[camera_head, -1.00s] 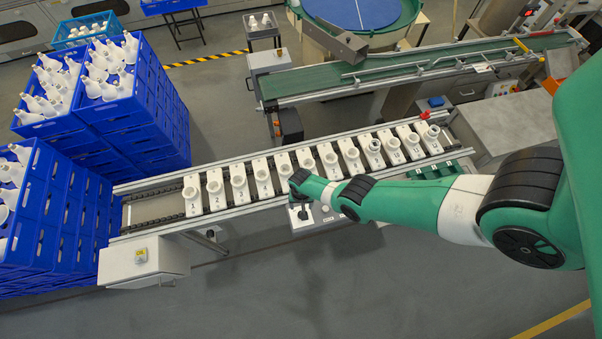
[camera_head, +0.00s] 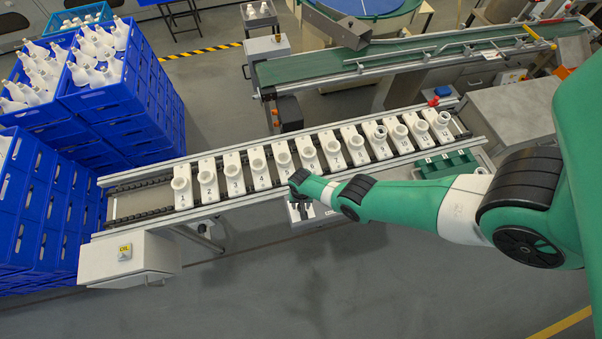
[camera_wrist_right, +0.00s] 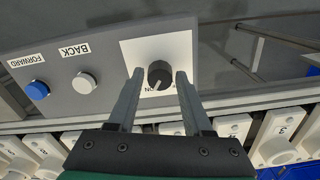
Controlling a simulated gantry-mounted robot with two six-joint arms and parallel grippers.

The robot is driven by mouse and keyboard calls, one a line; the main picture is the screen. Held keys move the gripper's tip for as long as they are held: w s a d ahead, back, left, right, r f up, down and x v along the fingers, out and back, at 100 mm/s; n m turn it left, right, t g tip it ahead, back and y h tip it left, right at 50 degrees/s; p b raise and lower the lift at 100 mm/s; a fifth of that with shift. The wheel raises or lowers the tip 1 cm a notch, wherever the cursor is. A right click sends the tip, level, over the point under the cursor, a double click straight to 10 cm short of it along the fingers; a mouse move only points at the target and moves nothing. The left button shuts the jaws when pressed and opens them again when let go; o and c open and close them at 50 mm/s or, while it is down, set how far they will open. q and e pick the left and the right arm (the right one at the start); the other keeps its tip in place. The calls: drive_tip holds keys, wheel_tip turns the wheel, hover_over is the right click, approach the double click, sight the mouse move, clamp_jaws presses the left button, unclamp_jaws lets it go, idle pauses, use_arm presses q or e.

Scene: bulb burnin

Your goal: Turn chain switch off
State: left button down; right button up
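In the right wrist view a black rotary knob (camera_wrist_right: 159,73) sits on a white plate of a grey control panel (camera_wrist_right: 60,84). A light mark on the knob points down and slightly left, near a label that seems to read ON upside down. A second label is mostly hidden behind the right-hand finger. My right gripper (camera_wrist_right: 160,76) is open, one finger on each side of the knob, with a gap visible on both sides. In the head view my right wrist (camera_head: 306,186) hides most of the gripper and part of the panel. My left gripper is not in view.
The panel also carries a blue FORWARD button (camera_wrist_right: 37,90) and a white BACK button (camera_wrist_right: 85,82). The chain conveyor (camera_head: 140,200) with numbered white holders runs right beside the panel. Stacked blue crates (camera_head: 130,110) stand at the left. The floor in front is clear.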

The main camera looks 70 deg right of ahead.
clamp_jaws()
drive_tip(key=n, duration=0.3)
drive_tip(key=shift+n, duration=0.3)
drive_tip(key=n, duration=0.3)
drive_tip(key=shift+n, duration=0.3)
drive_tip(key=n, duration=0.6)
drive_tip(key=shift+n, duration=0.3)
